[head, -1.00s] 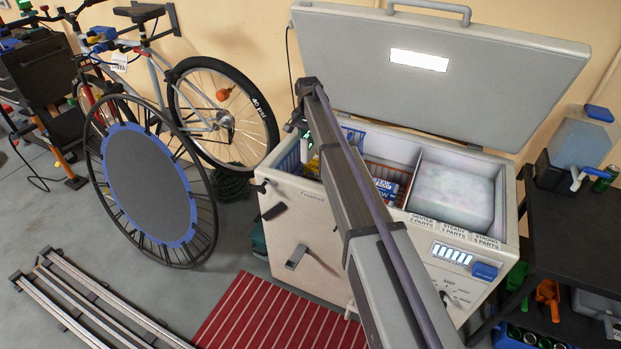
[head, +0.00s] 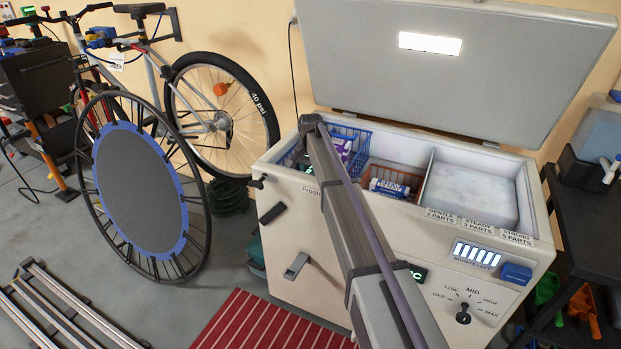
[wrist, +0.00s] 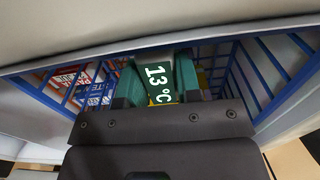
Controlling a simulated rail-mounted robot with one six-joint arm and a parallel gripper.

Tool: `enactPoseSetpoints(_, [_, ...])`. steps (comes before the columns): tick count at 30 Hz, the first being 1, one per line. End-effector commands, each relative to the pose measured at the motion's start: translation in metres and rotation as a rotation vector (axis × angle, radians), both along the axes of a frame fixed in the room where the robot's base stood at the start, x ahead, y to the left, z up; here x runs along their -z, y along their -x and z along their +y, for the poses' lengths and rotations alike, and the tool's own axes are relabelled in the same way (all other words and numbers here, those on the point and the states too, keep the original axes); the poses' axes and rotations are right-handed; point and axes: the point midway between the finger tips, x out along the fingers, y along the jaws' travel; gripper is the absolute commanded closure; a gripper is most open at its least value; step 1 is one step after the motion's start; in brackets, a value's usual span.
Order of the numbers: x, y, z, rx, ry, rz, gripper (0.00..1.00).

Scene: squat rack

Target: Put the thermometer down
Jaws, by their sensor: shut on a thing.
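My gripper (wrist: 158,88) has teal fingers and is shut on the thermometer (wrist: 157,80), whose dark display reads 13 °C. In the wrist view the thermometer is between the blue wire walls of a basket (wrist: 272,62). I cannot tell whether it touches anything below. In the head view my arm hides most of the gripper, at the left end of the open chest freezer (head: 290,225). The blue basket (head: 362,150) shows there behind my arm.
The wrist view shows red and blue packets (wrist: 90,88) left of the thermometer. An orange-brown wire basket (head: 405,178) holds a blue and white packet (head: 388,188). The right compartment (head: 470,195) has a frosty floor. The raised lid (head: 450,80) stands behind. A spoked wheel (head: 140,190) stands left.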

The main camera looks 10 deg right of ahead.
Motion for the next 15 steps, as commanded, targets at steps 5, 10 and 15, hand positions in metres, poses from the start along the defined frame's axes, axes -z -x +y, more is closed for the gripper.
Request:
enactPoseSetpoints(5, [0.0013, 0.0001, 0.0000, 0.000, 0.000, 0.000, 0.93])
enactPoseSetpoints(10, [0.0018, 0.0000, 0.0000, 0.000, 0.000, 0.000, 0.60])
enactPoseSetpoints(15, [0.0018, 0.0001, 0.0000, 0.000, 0.000, 0.000, 0.44])
